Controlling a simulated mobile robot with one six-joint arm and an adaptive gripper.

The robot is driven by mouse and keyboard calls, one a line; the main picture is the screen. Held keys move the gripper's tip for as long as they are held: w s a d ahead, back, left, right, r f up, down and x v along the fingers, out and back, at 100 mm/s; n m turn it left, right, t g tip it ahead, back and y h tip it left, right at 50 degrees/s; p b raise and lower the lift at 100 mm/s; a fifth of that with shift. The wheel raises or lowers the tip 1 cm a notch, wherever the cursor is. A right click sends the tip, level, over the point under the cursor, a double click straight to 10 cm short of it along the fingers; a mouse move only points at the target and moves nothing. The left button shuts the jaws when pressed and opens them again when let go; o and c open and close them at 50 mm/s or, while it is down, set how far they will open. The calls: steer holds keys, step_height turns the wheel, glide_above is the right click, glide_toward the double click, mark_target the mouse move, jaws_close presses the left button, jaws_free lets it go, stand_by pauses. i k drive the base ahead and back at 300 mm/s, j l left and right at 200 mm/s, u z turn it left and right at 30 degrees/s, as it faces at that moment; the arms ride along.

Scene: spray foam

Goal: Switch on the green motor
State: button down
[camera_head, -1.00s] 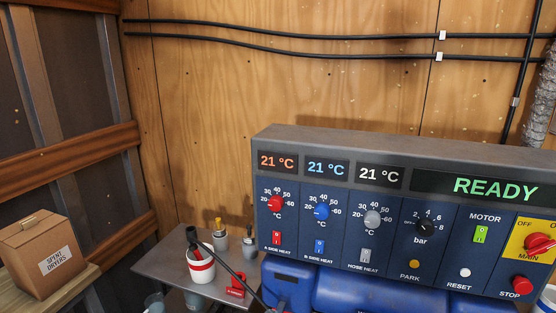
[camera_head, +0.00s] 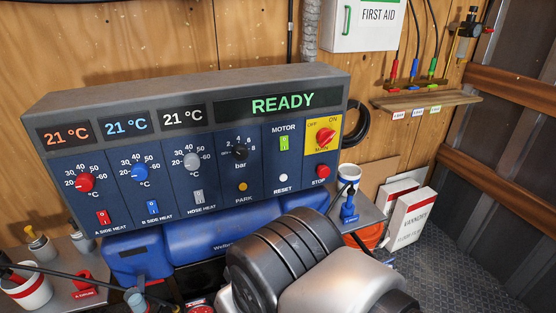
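The green motor switch (camera_head: 284,143) is a small upright rocker under the word MOTOR on the dark blue control panel (camera_head: 215,180). It sits between the bar dial (camera_head: 240,152) and the red main switch (camera_head: 325,136) on its yellow plate. The display (camera_head: 268,106) above reads READY in green. A part of my arm, dark and silver, fills the lower middle, below the panel. My gripper's fingertips cannot be made out, and nothing touches the switch.
The white reset button (camera_head: 283,178) and red stop button (camera_head: 320,171) are just below the switch. Blue tanks (camera_head: 215,233) stand under the panel. A first aid box (camera_head: 372,26) hangs at upper right. White boxes (camera_head: 412,217) stand on the floor at right.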

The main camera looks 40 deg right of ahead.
mark_target(283, 140)
steer(key=k+j+z, duration=0.1)
steer(key=z, duration=0.25)
steer(key=k+j+z, duration=0.1)
steer(key=j+z, duration=0.25)
steer(key=l, duration=0.1)
